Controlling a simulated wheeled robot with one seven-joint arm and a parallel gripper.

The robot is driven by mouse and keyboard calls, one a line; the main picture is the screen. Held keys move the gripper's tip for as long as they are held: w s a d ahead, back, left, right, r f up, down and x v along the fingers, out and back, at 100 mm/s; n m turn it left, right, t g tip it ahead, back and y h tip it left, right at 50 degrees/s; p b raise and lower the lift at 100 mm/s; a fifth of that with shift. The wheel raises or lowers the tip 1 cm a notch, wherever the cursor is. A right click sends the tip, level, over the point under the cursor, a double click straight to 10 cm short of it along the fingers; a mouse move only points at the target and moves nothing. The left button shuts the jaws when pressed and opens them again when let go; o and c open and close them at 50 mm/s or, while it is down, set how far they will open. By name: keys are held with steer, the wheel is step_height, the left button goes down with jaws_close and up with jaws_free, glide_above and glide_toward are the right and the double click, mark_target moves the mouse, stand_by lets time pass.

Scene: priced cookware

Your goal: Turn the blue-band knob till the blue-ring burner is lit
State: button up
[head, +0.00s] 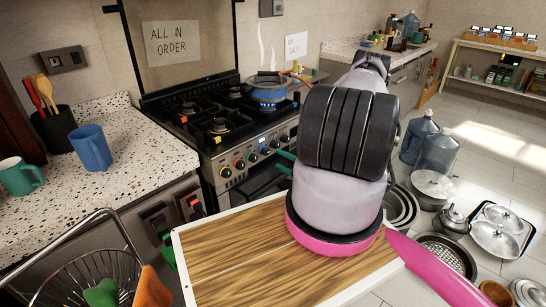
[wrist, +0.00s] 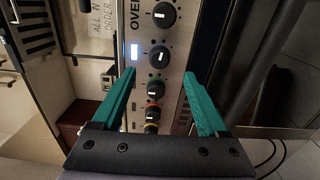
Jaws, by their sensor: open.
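The blue-band knob (head: 263,149) is on the cooker's front panel. In the head view my arm hides most of the gripper (head: 284,161).
Red-band (wrist: 154,110) and yellow-band (wrist: 152,128) knobs sit close by in the row. A wooden board (head: 235,250) lies below my arm. A blue mug (head: 91,148) stands on the left counter. Pots and water jugs (head: 437,152) crowd the floor at right.

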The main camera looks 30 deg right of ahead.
steer(key=v, duration=0.4)
steer(key=shift+a, duration=0.1)
steer(key=shift+w, duration=0.1)
steer(key=w+a+r+n+g+y, duration=0.1)
steer(key=a+r+n+g+y, duration=0.45)
steer(key=r+n, duration=0.75)
steer(key=a+r+n+g+y, duration=0.2)
steer(key=a+r+n+g, duration=0.75)
steer(key=r, duration=0.65)
steer(key=s+a+r+n+t+h, duration=0.2)
steer(key=s+r+n+h, duration=0.4)
steer(key=r+n, duration=0.5)
steer(key=s+a+r+n+t+h, duration=0.2)
steer(key=s+r+n+h, duration=0.3)
steer(key=s+r+n, duration=0.6)
steer(key=shift+s+r+n+t+h, duration=0.35)
steer(key=shift+r+n+t, duration=0.3)
steer(key=shift+r, duration=0.15)
